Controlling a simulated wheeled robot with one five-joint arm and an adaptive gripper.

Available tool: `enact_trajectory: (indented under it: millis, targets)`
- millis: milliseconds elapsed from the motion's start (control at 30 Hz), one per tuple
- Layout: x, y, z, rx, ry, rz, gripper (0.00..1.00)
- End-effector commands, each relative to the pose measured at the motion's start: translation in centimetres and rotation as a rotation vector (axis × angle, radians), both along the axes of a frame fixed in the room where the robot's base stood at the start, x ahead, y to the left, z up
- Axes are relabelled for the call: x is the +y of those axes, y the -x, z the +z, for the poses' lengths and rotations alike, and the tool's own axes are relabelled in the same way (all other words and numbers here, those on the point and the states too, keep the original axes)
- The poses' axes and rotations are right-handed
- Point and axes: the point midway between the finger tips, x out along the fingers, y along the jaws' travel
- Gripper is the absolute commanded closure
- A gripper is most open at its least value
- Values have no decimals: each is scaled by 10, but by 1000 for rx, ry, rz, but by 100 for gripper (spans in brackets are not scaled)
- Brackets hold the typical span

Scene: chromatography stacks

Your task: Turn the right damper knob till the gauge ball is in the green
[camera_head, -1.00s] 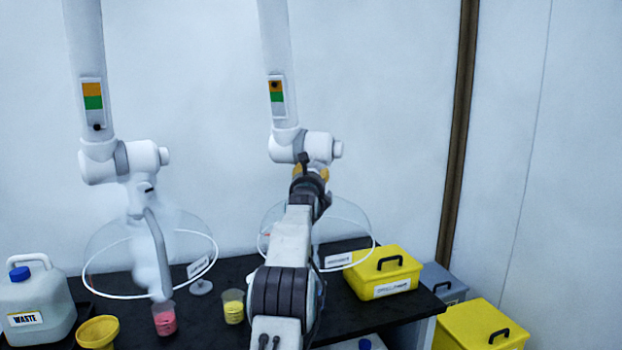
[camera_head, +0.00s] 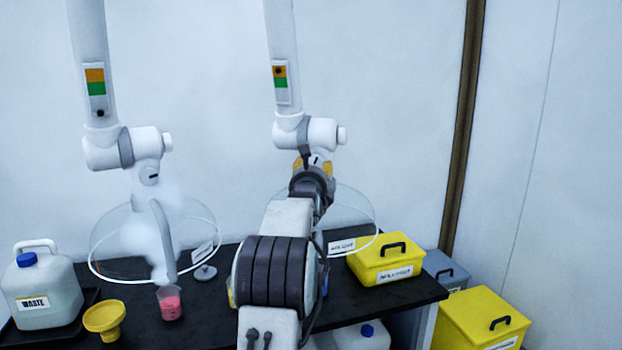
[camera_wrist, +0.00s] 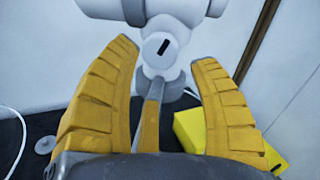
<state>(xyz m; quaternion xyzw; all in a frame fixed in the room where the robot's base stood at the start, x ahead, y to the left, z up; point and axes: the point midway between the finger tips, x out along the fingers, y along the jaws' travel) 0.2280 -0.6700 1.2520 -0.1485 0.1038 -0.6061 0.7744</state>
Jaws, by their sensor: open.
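The right damper knob shows in the wrist view as a white round cap (camera_wrist: 163,48) with a slanted black slot. It sits at the arm joint below the right duct and partly shows in the head view (camera_head: 317,159). My gripper (camera_wrist: 166,52) is open, its yellow fingers on either side of the knob in the picture; I cannot tell whether they touch it. In the head view my gripper (camera_head: 312,166) is just below the right joint. The right gauge (camera_head: 281,78) has orange above green, and its black ball (camera_head: 279,71) is in the orange.
The left duct's gauge (camera_head: 95,82) has its ball below the green. Vapour surrounds the left hood. The black bench (camera_head: 215,300) holds a waste jug (camera_head: 42,285), yellow funnel (camera_head: 104,319), pink beaker (camera_head: 170,302) and yellow box (camera_head: 387,260).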

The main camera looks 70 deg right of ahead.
Motion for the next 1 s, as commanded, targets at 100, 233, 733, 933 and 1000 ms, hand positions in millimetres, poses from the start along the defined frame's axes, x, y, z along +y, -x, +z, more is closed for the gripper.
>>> enact_trajectory:
  millis: [100, 233, 733, 933, 1000]
  targets:
    - [14, 3, 1, 0, 0, 0, 44]
    - [27, 7, 0, 0, 1, 0, 44]
    - [51, 13, -1, 0, 1, 0, 44]
    - [52, 13, -1, 0, 1, 0, 44]
    - [52, 13, -1, 0, 1, 0, 44]
